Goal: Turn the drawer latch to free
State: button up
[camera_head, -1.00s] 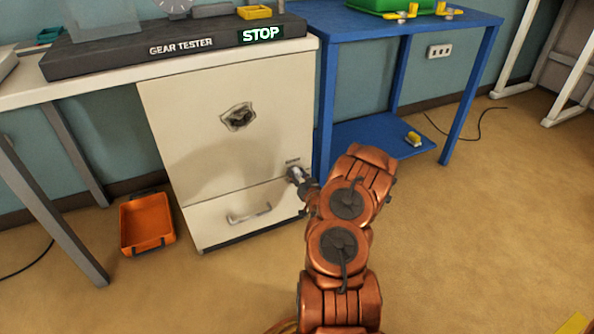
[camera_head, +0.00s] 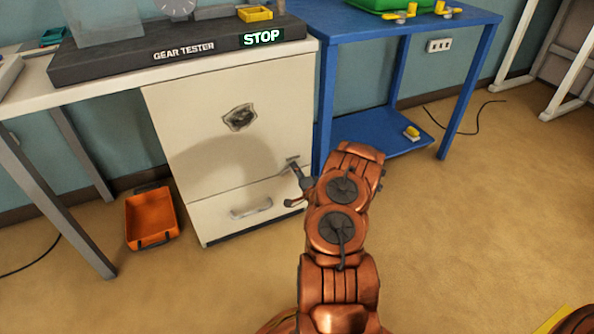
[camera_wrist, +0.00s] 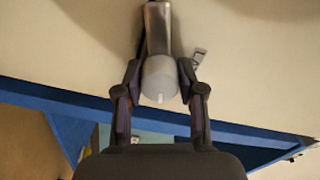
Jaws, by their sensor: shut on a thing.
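The cream cabinet (camera_head: 215,160) has a lower drawer (camera_head: 222,217) with a bar handle (camera_head: 250,209); the drawer looks closed. The drawer latch is a grey metal piece with a round end (camera_wrist: 160,78), between my fingertips in the wrist view. My gripper (camera_wrist: 160,85) is shut on it, one finger on each side. In the head view my gripper (camera_head: 296,185) is at the cabinet's right side, near the top of the drawer. There the latch is small and mostly hidden by the fingers, so I cannot tell its turn angle.
A blue table (camera_head: 400,22) with a low shelf (camera_head: 375,140) stands close to the right of the cabinet. An orange bin (camera_head: 152,218) is on the floor at left. The gear tester (camera_head: 180,50) on top shows a STOP sign (camera_head: 261,37). The floor at right is mostly clear.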

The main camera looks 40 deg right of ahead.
jog(key=shift+a+m, duration=0.15)
jog(key=shift+m, duration=1.65)
jog(key=o, duration=1.1)
jog(key=shift+o, duration=0.2)
jog(key=shift+s, duration=0.1)
jog(key=v, duration=1.1)
jog(key=shift+s, duration=0.35)
jog(key=shift+a, duration=0.1)
